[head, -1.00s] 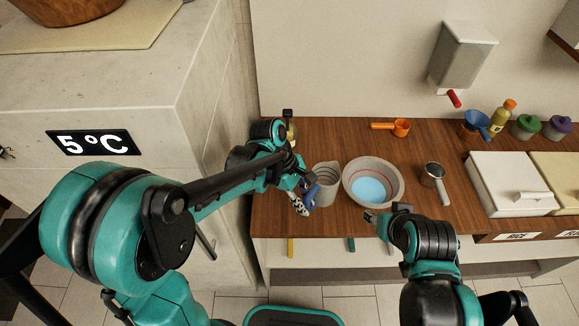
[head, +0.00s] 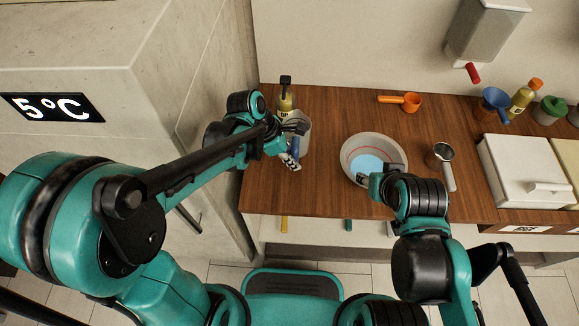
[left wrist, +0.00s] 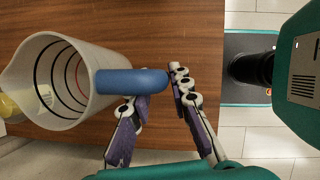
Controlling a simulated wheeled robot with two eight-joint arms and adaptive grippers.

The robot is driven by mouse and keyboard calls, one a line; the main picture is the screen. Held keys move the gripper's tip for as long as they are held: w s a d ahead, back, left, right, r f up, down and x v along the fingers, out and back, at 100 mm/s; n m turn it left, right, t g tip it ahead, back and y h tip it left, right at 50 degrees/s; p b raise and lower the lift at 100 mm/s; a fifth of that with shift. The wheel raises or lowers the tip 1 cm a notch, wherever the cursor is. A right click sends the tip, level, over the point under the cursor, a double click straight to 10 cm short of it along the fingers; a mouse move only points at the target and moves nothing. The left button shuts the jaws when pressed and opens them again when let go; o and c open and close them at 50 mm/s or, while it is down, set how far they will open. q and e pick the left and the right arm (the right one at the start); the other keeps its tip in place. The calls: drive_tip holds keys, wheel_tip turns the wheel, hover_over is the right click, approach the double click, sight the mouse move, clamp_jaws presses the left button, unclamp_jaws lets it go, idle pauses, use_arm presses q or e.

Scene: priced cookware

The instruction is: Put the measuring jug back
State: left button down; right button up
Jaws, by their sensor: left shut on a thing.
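The measuring jug (head: 305,140) is pale grey and translucent, with a blue handle. It is at the left end of the wooden counter, partly hidden by my left arm in the head view. In the left wrist view the jug (left wrist: 75,112) shows its open mouth, dark and red ring lines inside, and no visible liquid. My left gripper (head: 290,160) is shut on the blue handle (left wrist: 130,82); its fingers also show in the left wrist view (left wrist: 160,95). Whether the jug touches the counter is unclear. My right gripper (head: 368,178) is at the bowl's near rim, its jaws unclear.
A grey bowl (head: 352,145) with blue liquid stands right of the jug. A yellow bottle (head: 285,103) stands close behind the jug. An orange scoop (head: 408,102), a metal cup with handle (head: 442,153) and a white bin (head: 525,175) are further right. A concrete block (head: 205,75) borders the left.

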use_arm(q)
drive_tip(key=shift+w+a+f+b, duration=0.15)
drive_tip(key=shift+f+b, duration=0.2)
drive_tip(key=shift+f, duration=0.45)
drive_tip(key=shift+w+a+f+b, duration=0.15)
drive_tip(key=shift+f+b, duration=0.25)
drive_tip(key=shift+f, duration=0.4)
drive_tip(key=shift+w+a+f+b, duration=0.1)
drive_tip(key=shift+a+f+b, duration=0.2)
drive_tip(key=shift+f, duration=0.5)
drive_tip(key=shift+d, duration=0.1)
drive_tip(key=shift+f, duration=0.15)
drive_tip(key=c, duration=1.4)
unclamp_jaws()
drive_tip(key=shift+r, duration=0.35)
drive_tip(key=p+v, duration=0.4)
drive_tip(key=v, duration=0.7)
drive_tip(key=shift+r+p, duration=0.35)
